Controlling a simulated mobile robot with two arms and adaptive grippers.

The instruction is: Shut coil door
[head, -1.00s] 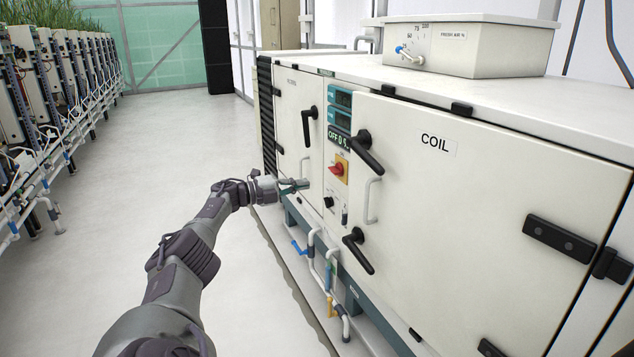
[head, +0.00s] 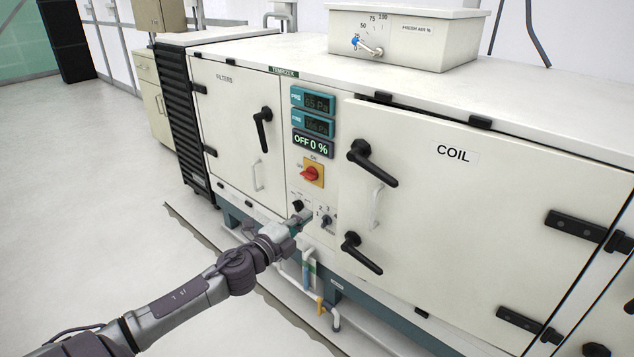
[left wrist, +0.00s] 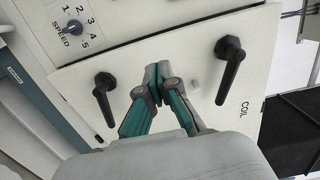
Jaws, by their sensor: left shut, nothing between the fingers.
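The coil door (head: 490,205) is a large cream panel labelled COIL, with hinges on its right. Its left edge appears to stand slightly proud of the cabinet front. It carries an upper black lever (head: 372,162), a lower black lever (head: 361,253) and a white pull handle (head: 376,206) between them; both levers slant down to the right. My left gripper (head: 302,217) is shut and empty, in front of the control panel, left of the door. In the left wrist view, my left gripper (left wrist: 157,76) shows against the coil door (left wrist: 150,55), between the two levers. Contact cannot be told. My right gripper is out of view.
The control panel has displays, a red switch (head: 312,174) and a speed knob (head: 326,221). The filters door (head: 235,125) is left of it. Pipes (head: 318,300) run below the cabinet. A fresh-air box (head: 405,38) sits on top. Floor at the left is clear.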

